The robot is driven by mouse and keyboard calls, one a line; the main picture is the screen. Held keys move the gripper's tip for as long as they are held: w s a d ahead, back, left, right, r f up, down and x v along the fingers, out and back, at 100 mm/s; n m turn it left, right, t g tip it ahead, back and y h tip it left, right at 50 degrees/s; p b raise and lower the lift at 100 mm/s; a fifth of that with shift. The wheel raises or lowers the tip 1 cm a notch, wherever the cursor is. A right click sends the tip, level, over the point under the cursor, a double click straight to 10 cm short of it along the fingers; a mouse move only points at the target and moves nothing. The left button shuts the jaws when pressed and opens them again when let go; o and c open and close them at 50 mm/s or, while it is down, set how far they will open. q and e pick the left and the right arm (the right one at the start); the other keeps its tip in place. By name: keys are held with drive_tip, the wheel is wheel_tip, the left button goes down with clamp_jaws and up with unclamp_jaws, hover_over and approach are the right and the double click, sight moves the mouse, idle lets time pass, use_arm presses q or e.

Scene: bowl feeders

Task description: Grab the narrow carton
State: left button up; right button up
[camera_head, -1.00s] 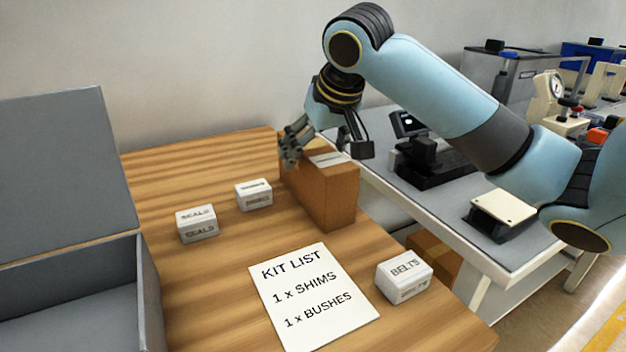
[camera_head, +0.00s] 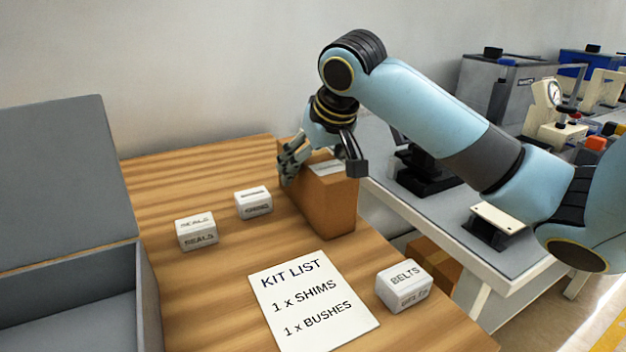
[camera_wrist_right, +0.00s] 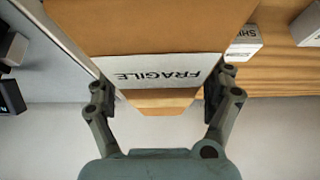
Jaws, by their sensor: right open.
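The narrow carton (camera_head: 328,207) is a tall brown box standing upright on the wooden table near its right edge. In the right wrist view the carton (camera_wrist_right: 150,25) has a white FRAGILE label across its top. My right gripper (camera_head: 322,165) is open at the top of the carton, with one finger at its left and one at its right. In the right wrist view the fingers of my right gripper (camera_wrist_right: 160,90) stand on either side of the carton, apparently apart from it. My left gripper is not in view.
A SEALS box (camera_head: 197,231) and another small white box (camera_head: 253,202) stand left of the carton. A BELTS box (camera_head: 404,285) and a kit list sheet (camera_head: 313,308) lie nearer. An open grey box (camera_head: 150,300) is at left; a grey bench (camera_head: 440,225) adjoins the right.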

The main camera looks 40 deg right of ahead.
drive_tip(key=shift+f, duration=0.1)
idle(0.3)
drive_tip(key=c, duration=1.7)
